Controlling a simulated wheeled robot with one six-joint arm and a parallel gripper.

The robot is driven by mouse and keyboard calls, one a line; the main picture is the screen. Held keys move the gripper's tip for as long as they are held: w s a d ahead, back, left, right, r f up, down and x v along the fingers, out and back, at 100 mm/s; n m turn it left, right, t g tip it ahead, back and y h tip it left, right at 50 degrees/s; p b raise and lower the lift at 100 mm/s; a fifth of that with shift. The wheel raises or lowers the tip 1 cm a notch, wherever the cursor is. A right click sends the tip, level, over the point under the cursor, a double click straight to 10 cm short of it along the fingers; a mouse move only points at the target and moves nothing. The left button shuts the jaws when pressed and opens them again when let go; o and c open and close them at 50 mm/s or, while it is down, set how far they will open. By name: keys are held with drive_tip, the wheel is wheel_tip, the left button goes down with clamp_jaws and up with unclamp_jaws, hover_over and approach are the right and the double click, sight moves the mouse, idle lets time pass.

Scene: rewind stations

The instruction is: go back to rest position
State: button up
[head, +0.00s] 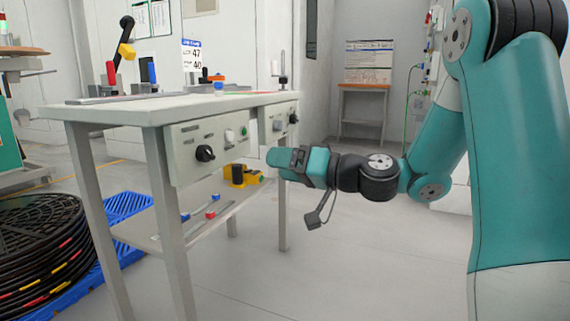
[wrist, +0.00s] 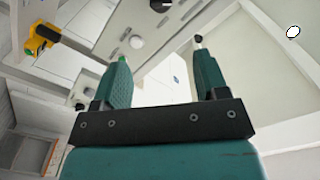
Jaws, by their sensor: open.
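My gripper (head: 273,160) is at the end of my teal arm, in front of the white workbench (head: 105,113) and near its control panels. In the wrist view my gripper (wrist: 160,52) shows two teal fingers spread apart with nothing between them.
A stack of black reels (head: 40,245) stands on a blue pallet (head: 127,207) at the left. A small wooden table (head: 362,88) stands at the back. The floor below my arm is clear.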

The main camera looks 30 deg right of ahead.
idle(0.4)
drive_tip(key=s+a+r+n+g+p, duration=0.1)
drive_tip(key=s+a+n+g+p, duration=0.2)
drive_tip(key=s+a+g, duration=0.35)
drive_tip(key=s+a+r+n+g+p, duration=0.1)
drive_tip(key=s+a+n+g+p, duration=0.25)
drive_tip(key=a, duration=0.55)
drive_tip(key=s+r+n+g+h+p, duration=0.15)
drive_tip(key=s+g+h+p, duration=0.35)
drive_tip(key=s, duration=1)
wheel_tip(320, 180, up, 38)
drive_tip(key=h+p, duration=0.1)
drive_tip(key=p, duration=3.7)
drive_tip(key=shift+d+m+p, duration=0.3)
drive_tip(key=shift+d+p, duration=0.05)
drive_tip(key=shift+d, duration=0.05)
